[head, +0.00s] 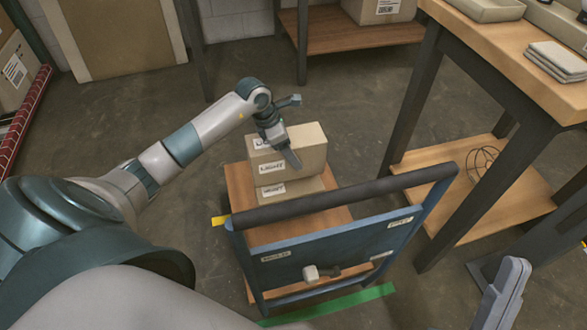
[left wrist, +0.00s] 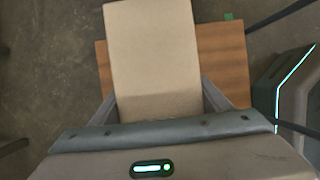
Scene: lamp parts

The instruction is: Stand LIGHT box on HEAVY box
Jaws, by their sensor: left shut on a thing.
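The LIGHT box (head: 312,150) is a tan carton with its LIGHT label facing the front left. My left gripper (head: 288,152) is shut on it, with the fingers on its sides. In the left wrist view the box (left wrist: 152,55) lies between the two fingers (left wrist: 160,98). The HEAVY box (head: 307,186) is directly below the LIGHT box on the cart's wooden deck, its label partly readable. The LIGHT box looks upright over it; whether they touch is unclear. Part of my right gripper (head: 503,290) shows at the lower right, apart from the boxes; its opening is unclear.
The blue cart (head: 335,235) has a dark handle bar (head: 345,194) in front of the boxes. Its wooden deck (head: 240,185) has bare room around them. A wooden workbench (head: 510,55) stands at the right. A shelf (head: 350,35) is at the back. Green tape (head: 330,304) marks the floor.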

